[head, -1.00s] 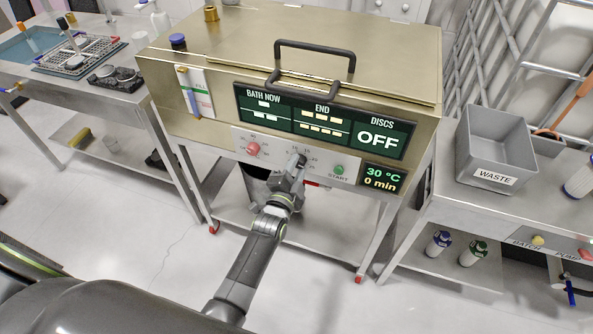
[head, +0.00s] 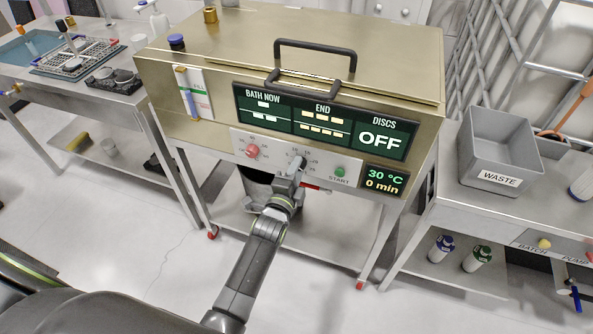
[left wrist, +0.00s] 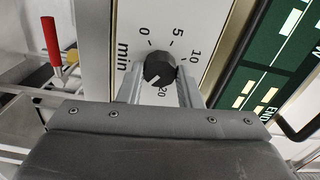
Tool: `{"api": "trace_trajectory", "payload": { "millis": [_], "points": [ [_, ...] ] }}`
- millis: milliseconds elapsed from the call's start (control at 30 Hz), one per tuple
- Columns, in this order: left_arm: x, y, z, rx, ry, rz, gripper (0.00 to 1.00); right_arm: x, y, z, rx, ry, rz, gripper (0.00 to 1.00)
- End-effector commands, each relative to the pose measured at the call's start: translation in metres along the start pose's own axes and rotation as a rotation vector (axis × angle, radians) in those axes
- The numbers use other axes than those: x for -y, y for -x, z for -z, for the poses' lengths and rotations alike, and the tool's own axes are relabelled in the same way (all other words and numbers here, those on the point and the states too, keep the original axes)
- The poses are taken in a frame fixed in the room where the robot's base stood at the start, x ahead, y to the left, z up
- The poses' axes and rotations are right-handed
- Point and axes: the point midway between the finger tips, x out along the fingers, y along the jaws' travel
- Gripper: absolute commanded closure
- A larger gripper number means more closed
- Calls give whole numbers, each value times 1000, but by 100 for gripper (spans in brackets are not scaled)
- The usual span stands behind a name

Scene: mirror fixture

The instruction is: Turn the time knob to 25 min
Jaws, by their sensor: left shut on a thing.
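The time knob (left wrist: 159,67) is a dark round knob on the pale front panel of the brass-coloured bath (head: 240,45). In the left wrist view its dial shows 0, 5, 10 and 20 around it, and a white pointer mark points toward the lower left, near the 20 side. The 25 mark is not visible. My left gripper (head: 297,163) is at the knob, and its two fingers are shut on the knob from both sides. The bath's display (head: 385,181) reads 30 °C and 0 min. My right gripper is out of view.
A red knob (head: 252,151) sits left of the time knob, and a green START button (head: 340,172) sits to its right. A black lid handle (head: 314,58) stands above. A grey WASTE bin (head: 497,150) is on the right-hand table.

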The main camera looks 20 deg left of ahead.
Motion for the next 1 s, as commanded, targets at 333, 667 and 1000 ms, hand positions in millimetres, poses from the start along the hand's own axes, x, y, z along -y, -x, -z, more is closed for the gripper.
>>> {"api": "trace_trajectory", "payload": {
  "millis": [333, 667, 1000],
  "points": [
    [-2, 1, 0, 1, -2, -5, 47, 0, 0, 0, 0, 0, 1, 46],
    [0, 1, 0, 0, 0, -2, 46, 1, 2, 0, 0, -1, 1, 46],
    [5, 33, 1, 1, 1, -6, 46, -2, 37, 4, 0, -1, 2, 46]
  ]
}}
